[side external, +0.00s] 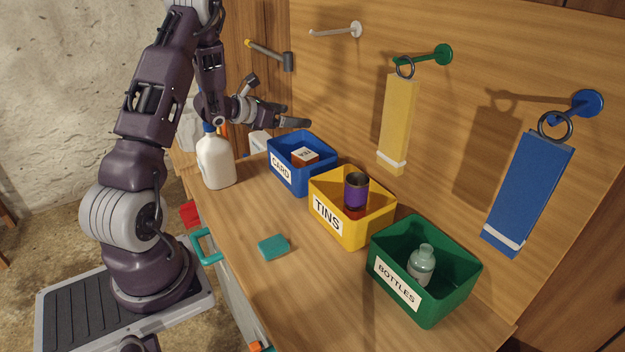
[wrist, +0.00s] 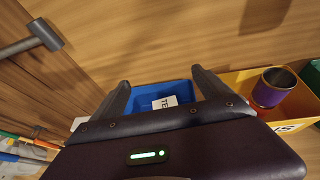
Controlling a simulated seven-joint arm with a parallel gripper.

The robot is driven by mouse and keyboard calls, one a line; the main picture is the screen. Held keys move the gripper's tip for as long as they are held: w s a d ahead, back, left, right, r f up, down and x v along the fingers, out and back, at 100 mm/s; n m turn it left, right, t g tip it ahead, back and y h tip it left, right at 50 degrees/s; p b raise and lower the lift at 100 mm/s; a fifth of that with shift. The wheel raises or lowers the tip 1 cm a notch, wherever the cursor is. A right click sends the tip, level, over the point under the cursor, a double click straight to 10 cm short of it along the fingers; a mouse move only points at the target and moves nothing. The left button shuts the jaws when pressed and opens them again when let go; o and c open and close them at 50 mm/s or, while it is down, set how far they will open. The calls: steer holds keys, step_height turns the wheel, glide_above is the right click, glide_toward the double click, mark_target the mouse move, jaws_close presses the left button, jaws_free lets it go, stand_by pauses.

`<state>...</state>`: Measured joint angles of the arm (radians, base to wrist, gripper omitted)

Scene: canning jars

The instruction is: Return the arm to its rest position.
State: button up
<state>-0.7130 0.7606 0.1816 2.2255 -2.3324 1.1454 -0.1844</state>
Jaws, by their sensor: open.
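My gripper (side external: 294,117) is in the air above and behind the blue CARD bin (side external: 286,183) in the side external view. In the wrist view its two fingers (wrist: 163,84) are spread apart with nothing between them. Below and beyond them is the blue bin, which holds a small orange box with a white label (side external: 305,156). My arm reaches over the bench from the left. The gripper touches nothing that I can see.
A yellow TINS bin (side external: 320,222) holds a purple tin (side external: 356,190); a green BOTTLES bin (side external: 378,296) holds a bottle (side external: 422,264). A white jug (side external: 215,162) stands near my arm. Yellow (side external: 397,122) and blue (side external: 530,190) tags and a hammer (side external: 270,54) hang on the wall. A teal sponge (side external: 274,246) lies in front.

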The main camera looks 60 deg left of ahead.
steer(key=w+d+r+m+h, duration=0.2)
steer(key=d+r+m+h, duration=0.3)
steer(key=d+r+m, duration=0.5)
steer(key=s+d+r+m+g+h, duration=0.1)
steer(key=s+d+r+m+g, duration=0.2)
steer(key=d, duration=0.5)
steer(key=s+d+r+m+g+h, duration=0.1)
steer(key=s+d+m, duration=0.2)
steer(key=d+m, duration=0.35)
steer(key=s+d+r+m+g+h, duration=0.1)
steer(key=s+d+r+m+g, duration=0.2)
steer(key=d, duration=0.5)
steer(key=s+d+f+m+g+y, duration=0.1)
steer(key=s+d+m, duration=0.2)
steer(key=s+m, duration=0.3)
steer(key=s+d+f+m+g+y, duration=0.1)
steer(key=s+d+m, duration=0.3)
steer(key=s, duration=0.4)
steer(key=s+a+f+m+t+y, duration=0.1)
steer(key=s+a+f+m+y, duration=0.1)
steer(key=s+a+m+y, duration=0.2)
steer(key=s, duration=0.3)
steer(key=shift+w, duration=0.1)
